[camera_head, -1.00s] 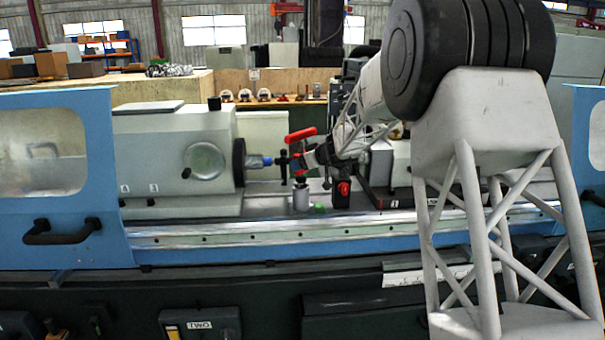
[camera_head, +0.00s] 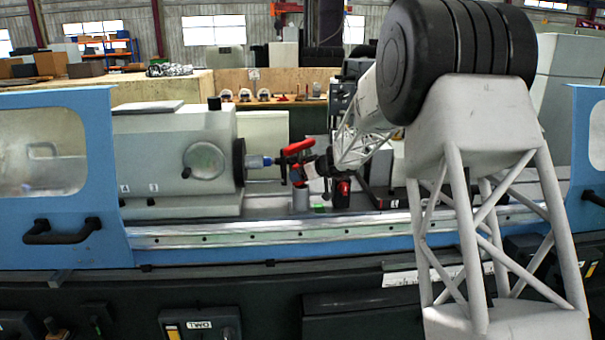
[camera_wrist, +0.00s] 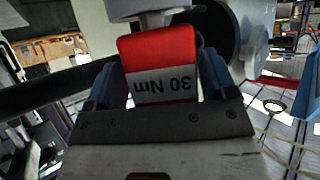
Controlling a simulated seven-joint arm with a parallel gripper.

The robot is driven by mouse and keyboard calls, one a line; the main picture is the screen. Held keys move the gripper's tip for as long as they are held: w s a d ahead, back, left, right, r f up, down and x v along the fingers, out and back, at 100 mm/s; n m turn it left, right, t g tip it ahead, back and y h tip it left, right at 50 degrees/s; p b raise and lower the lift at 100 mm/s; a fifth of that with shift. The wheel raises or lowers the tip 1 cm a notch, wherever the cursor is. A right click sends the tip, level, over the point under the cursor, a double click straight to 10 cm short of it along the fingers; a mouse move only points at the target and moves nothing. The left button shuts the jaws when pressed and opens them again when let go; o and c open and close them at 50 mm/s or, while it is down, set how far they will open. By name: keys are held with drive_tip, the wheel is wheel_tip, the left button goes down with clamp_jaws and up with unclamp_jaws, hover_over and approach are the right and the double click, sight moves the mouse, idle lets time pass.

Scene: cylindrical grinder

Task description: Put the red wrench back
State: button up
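A red block with a white "30 Nm" label (camera_wrist: 160,62), which I take as part of the red wrench, sits between the two blue-grey fingers of my gripper (camera_wrist: 160,88) in the wrist view. The fingers lie close along both its sides. In the head view, my gripper (camera_head: 312,168) is over the machine bed with the red wrench (camera_head: 297,173) at its tip. A red bar (camera_head: 298,147) shows just above; I cannot tell whether it belongs to the wrench. A grey cylinder (camera_head: 300,199) stands just below.
The white headstock (camera_head: 175,150) with its spindle is left of my gripper. A black holder with a red part (camera_head: 343,188) stands close right of the cylinder, with a small green item (camera_head: 320,208) between. The blue guard door (camera_head: 60,170) is at left. The front rail (camera_head: 230,235) is clear.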

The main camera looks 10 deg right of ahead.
drive_tip(key=shift+o, duration=1)
drive_tip(key=shift+r, duration=0.15)
drive_tip(key=v, duration=1.2)
drive_tip(key=shift+s, duration=0.1)
